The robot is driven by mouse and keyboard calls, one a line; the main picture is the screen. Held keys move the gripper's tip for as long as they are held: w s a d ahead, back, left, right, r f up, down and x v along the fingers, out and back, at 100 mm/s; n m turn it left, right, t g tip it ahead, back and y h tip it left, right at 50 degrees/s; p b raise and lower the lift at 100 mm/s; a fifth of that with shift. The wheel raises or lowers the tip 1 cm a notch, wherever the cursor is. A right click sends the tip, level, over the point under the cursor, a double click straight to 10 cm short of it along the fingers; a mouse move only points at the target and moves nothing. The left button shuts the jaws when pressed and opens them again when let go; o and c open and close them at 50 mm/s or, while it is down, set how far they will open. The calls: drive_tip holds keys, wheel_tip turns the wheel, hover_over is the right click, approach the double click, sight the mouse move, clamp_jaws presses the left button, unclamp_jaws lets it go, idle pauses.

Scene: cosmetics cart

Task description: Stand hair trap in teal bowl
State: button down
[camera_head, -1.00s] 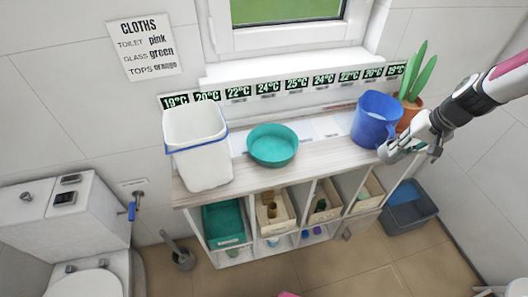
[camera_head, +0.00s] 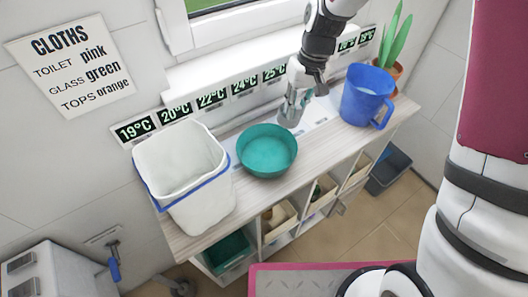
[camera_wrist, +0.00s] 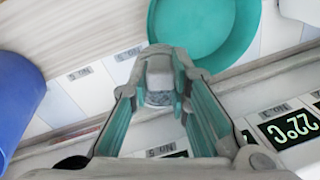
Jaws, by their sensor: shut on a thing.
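The teal bowl (camera_head: 268,148) sits on the wooden top of the cart, right of the white bin, and its inside looks empty. In the wrist view the bowl (camera_wrist: 212,28) lies just beyond my fingertips. My gripper (camera_head: 291,115) is above the back of the cart, to the right of and behind the bowl. In the wrist view my gripper (camera_wrist: 160,82) is shut on a small grey piece, which I take to be the hair trap (camera_wrist: 160,98). I cannot make out the hair trap in the head view.
A blue jug (camera_head: 366,95) and a potted plant (camera_head: 392,45) stand to the right. Temperature cards (camera_head: 175,108) line the back ledge. The front strip of the top is clear.

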drive_tip(key=s+a+r+n+h+b, duration=0.2)
drive_tip(key=s+a, duration=0.3)
drive_tip(key=a, duration=0.2)
hover_over(270, 160)
drive_tip(key=shift+g, duration=0.3)
wheel_tip(270, 160, down, 10)
drive_tip(key=shift+w+f+p, duration=0.1)
drive_tip(key=shift+p, duration=0.25)
drive_tip(key=c, duration=1.5)
unclamp_jaws()
drive_tip(key=shift+f, duration=0.1)
